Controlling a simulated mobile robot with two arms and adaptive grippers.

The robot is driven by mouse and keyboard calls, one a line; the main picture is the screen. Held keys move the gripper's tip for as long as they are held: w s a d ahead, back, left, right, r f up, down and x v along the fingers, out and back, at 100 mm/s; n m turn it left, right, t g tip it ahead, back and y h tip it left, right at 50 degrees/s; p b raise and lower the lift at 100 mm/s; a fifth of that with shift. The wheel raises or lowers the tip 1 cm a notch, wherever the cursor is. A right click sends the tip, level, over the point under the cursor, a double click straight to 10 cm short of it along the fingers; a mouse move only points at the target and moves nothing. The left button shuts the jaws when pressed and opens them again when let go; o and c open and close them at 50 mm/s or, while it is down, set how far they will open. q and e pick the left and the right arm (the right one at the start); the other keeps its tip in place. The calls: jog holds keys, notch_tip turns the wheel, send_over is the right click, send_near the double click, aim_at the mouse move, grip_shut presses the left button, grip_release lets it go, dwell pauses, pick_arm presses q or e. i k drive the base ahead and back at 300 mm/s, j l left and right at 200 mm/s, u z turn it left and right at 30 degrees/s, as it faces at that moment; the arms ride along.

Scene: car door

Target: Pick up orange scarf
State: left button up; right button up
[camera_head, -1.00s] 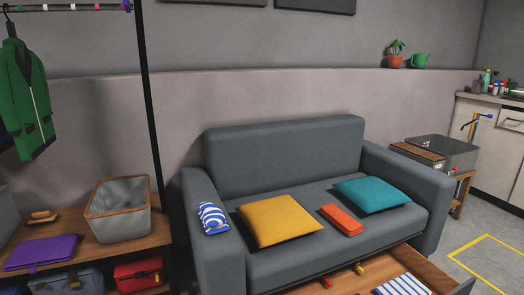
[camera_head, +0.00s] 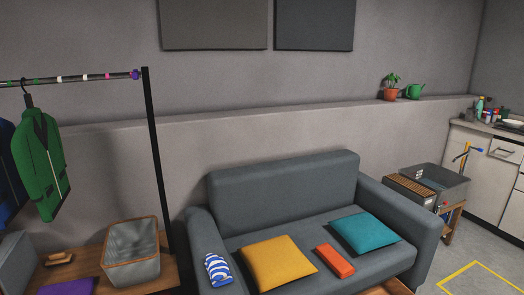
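The orange scarf (camera_head: 335,261) is a folded, flat rectangular bundle. It lies on the seat of the grey sofa (camera_head: 285,194), between a yellow cushion (camera_head: 278,263) on its left and a teal cushion (camera_head: 365,233) on its right. It is fully visible and nothing lies on top of it. Neither of my grippers shows in the head view.
A clothes rack with a green jacket (camera_head: 40,165) and a wooden bench with a grey basket (camera_head: 132,252) stand at the left. Floor at the lower right looks clear.

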aim_at(342, 267)
jog(key=z, duration=1.15)
jog(key=i+l+u, duration=0.1)
jog(key=u, duration=0.3)
jog(key=l+u, duration=0.1)
jog(key=u, duration=0.3)
jog(key=i+l+u, duration=0.15)
jog(key=u, duration=0.25)
jog(key=l+u, duration=0.1)
jog(key=u, duration=0.35)
jog(key=l+u, duration=0.2)
jog(key=u, duration=0.2)
